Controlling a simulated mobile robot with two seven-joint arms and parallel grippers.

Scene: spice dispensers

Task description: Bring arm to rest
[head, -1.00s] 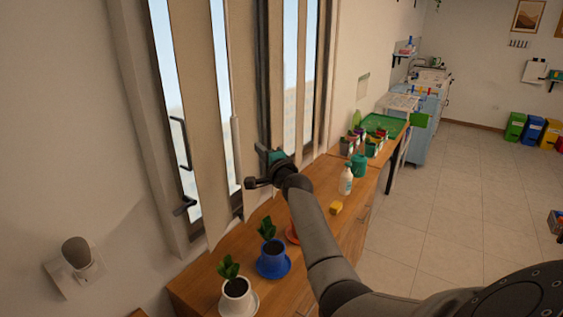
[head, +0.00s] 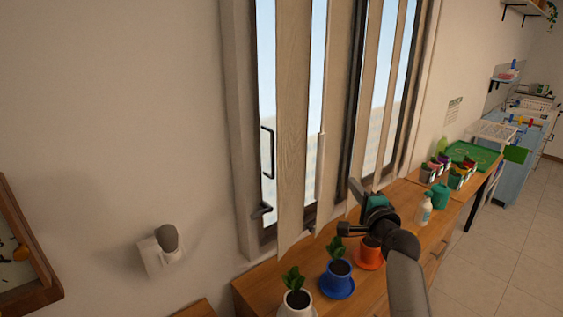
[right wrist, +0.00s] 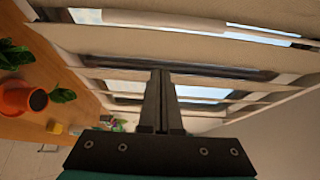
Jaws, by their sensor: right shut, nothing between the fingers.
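My right gripper (head: 355,188) is raised in front of the window slats, above the wooden counter (head: 262,285). Its dark fingers are together and empty. They also show in the right wrist view (right wrist: 161,78), pointing toward the window with nothing between them. The dark arm comes up from the lower right. My left gripper is not in view.
A white pot (head: 297,303), a blue pot (head: 337,284) and an orange pot (head: 369,256) stand on the counter below the gripper. A spray bottle (head: 424,210) and a green watering can (head: 440,195) stand farther back. Vertical blind slats (head: 292,110) hang close by.

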